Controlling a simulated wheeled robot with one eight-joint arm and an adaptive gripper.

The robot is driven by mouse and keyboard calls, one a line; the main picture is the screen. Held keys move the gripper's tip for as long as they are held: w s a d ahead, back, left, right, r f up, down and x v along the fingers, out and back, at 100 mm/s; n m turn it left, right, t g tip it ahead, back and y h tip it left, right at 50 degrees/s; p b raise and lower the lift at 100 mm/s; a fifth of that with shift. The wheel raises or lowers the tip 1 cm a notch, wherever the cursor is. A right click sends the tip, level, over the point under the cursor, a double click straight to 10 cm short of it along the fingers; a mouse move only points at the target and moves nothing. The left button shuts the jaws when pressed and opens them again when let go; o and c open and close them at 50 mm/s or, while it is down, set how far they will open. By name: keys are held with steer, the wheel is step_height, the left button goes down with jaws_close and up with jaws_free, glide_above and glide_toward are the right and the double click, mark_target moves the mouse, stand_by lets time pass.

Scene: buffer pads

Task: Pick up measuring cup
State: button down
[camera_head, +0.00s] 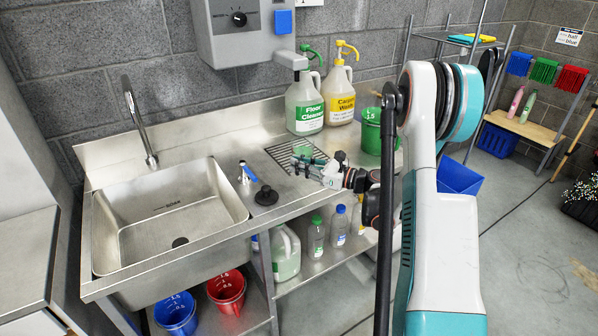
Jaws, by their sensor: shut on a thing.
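My gripper (302,166) is over the steel counter, to the right of the sink, and is shut on a small pale green, see-through thing (303,149). This looks like the measuring cup, but it is small and partly hidden by the fingers, so its shape is hard to make out. It is at the slotted drain grate; I cannot tell whether it still touches the grate. My arm comes in from the right and hides part of the counter.
A floor cleaner jug (304,104) and a yellow jug (340,95) stand behind the gripper. A green bucket with litre marks (372,135) stands to the right. A black stopper (266,195) lies near the sink (170,215). Bottles and buckets fill the shelf below.

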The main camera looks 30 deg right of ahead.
steer(key=shift+r+p, duration=1.8)
steer(key=shift+r, duration=4.05)
steer(key=c, duration=2.4)
jaws_free()
steer(key=shift+r, duration=0.1)
steer(key=shift+w+a, duration=0.1)
